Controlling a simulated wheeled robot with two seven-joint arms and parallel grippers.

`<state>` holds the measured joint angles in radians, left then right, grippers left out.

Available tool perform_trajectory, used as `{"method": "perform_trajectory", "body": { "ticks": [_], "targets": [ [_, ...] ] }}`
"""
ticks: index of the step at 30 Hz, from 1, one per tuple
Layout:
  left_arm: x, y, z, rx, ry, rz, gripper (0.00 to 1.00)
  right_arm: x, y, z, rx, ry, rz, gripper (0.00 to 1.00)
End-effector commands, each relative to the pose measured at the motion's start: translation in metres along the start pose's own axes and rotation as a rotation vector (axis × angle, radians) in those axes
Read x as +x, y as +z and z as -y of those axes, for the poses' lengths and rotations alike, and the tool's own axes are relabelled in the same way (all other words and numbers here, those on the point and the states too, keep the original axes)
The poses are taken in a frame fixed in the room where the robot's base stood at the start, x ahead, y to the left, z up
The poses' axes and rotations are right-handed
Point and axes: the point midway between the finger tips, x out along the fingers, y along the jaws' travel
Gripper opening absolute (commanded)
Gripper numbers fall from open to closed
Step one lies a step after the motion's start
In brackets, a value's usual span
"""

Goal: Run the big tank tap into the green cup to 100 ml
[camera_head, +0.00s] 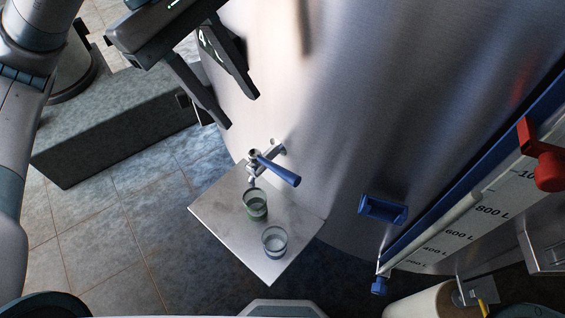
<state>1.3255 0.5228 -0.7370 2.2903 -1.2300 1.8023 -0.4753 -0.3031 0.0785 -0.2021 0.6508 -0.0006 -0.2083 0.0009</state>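The big steel tank (340,120) fills the middle and right of the view. Its tap (253,160) sticks out low on the wall, with a blue lever (280,172) pointing to the lower right. The green cup (255,206) stands upright on a metal shelf (225,212), close to the tap's spout. I cannot make out a stream or the level in the cup. My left gripper (238,110) hangs above and left of the tap, its two fingers apart and nothing between them. My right gripper is not in view.
A clear cup (274,242) stands on the shelf near its front edge. On the right are a level gauge (460,228) marked in litres, a red fitting (545,160), a blue bracket (383,208) and a white roll (424,302). A grey block (120,135) lies left.

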Motion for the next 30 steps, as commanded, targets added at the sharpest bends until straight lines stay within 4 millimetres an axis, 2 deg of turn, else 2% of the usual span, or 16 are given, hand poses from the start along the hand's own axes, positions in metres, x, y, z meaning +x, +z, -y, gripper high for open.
{"method": "perform_trajectory", "body": {
  "ticks": [5,11,14,30],
  "targets": [
    [0.007,0.0,0.0,-0.002,-0.002,0.001,0.36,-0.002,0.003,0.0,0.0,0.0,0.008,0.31],
    [0.028,0.001,0.001,-0.001,-0.003,0.002,0.36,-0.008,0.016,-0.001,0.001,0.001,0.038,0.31],
    [0.043,0.001,0.0,-0.002,-0.004,0.002,0.36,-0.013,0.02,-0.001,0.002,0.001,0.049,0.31],
    [0.139,0.002,0.001,-0.002,-0.004,0.003,0.36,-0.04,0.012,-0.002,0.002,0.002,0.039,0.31]
  ]
}}
